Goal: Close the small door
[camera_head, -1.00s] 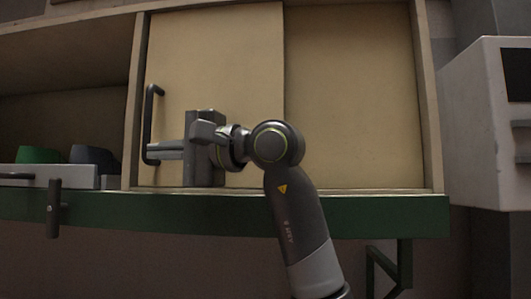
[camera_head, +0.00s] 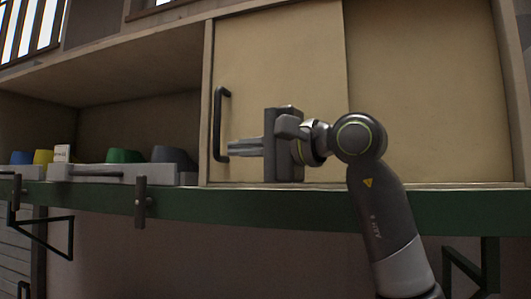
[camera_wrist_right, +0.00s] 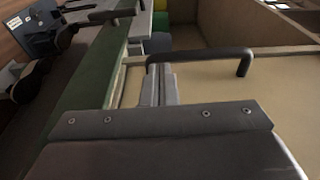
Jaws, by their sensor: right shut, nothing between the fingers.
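The small door (camera_head: 281,60) is a pale yellow panel in the cabinet front, and its left edge meets the wooden post (camera_head: 207,100). Its dark bar handle (camera_head: 218,120) stands upright near that edge; it also shows in the right wrist view (camera_wrist_right: 244,64). My right gripper (camera_head: 230,147) is shut and empty, its tips pointing left close to the handle's lower part. In the right wrist view my fingers (camera_wrist_right: 158,85) are together beside the handle; I cannot tell whether they touch it. My left gripper is not in view.
A second pale panel (camera_head: 425,90) fills the cabinet front on the right. The left compartment is open, with a grey tray (camera_head: 185,174) and coloured objects such as a green one (camera_head: 124,156). A green ledge (camera_head: 300,200) runs below the cabinet.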

